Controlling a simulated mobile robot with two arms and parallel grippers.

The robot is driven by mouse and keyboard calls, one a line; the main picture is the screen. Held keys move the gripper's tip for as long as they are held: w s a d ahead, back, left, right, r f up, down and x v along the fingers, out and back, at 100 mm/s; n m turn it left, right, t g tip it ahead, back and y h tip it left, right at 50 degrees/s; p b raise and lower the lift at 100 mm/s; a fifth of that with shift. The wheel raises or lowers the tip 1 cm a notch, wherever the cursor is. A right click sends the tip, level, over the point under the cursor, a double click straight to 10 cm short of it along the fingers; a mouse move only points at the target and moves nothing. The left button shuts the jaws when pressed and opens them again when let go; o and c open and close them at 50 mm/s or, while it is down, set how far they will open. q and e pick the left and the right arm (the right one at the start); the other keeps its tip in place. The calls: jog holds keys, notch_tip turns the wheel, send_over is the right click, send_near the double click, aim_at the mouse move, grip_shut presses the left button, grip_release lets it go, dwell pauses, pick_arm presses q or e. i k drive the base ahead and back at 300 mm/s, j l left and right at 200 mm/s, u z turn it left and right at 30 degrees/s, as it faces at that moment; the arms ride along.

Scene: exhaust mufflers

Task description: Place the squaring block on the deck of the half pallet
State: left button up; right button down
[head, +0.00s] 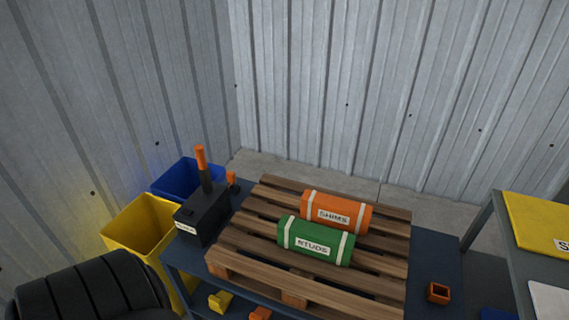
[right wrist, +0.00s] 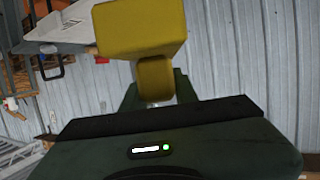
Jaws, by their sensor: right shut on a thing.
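The half pallet (head: 247,246) lies on a blue-grey table in the head view, its wooden deck slatted. An orange SHIMS roll (head: 336,212) and a green STUDS roll (head: 315,241) lie on its middle and right part. In the right wrist view my right gripper (right wrist: 156,88) is shut on a yellow block, which I take to be the squaring block (right wrist: 140,30). Its narrower part sits between the dark green fingers and its wider part extends beyond them. The right gripper and this block do not show in the head view. My left gripper is not in view.
A black box (head: 203,214) with an orange-handled tool stands left of the pallet. Yellow (head: 143,226) and blue (head: 186,178) bins stand farther left. A small orange square piece (head: 438,292) sits right of the pallet. The deck's left and front slats are bare.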

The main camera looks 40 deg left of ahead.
aim_at(248, 211)
jog(key=k+j, duration=0.1)
jog(key=j, duration=1.05)
jog(key=k+j, duration=0.15)
jog(key=j, duration=0.4)
jog(key=k+j, duration=0.1)
jog(key=j, duration=2.15)
jog(key=i+z, duration=0.05)
jog(key=i, duration=0.05)
